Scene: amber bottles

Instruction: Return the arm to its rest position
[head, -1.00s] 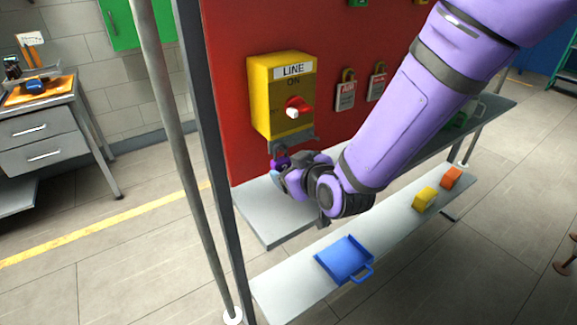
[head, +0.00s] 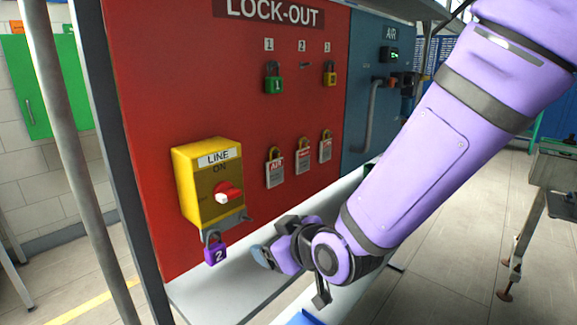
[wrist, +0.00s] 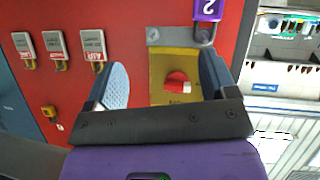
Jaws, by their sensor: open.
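My purple arm reaches in from the upper right in the head view. My gripper (head: 262,254) is at its end, to the right of and a little below the purple padlock marked 2 (head: 215,252). The padlock hangs from the hasp under the yellow LINE switch box (head: 205,185). In the wrist view my gripper (wrist: 165,85) is open, with nothing between its two fingers. Past them are the yellow box (wrist: 172,62) with its red knob and, at the top, the padlock (wrist: 208,10), apart from the fingers.
The red lock-out board (head: 230,110) holds a green padlock (head: 273,80), a yellow padlock (head: 330,74) and three tags (head: 302,158) on padlocks. A grey shelf (head: 215,290) runs below. A blue AIR panel (head: 375,90) is at right. A pole (head: 70,160) stands at left.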

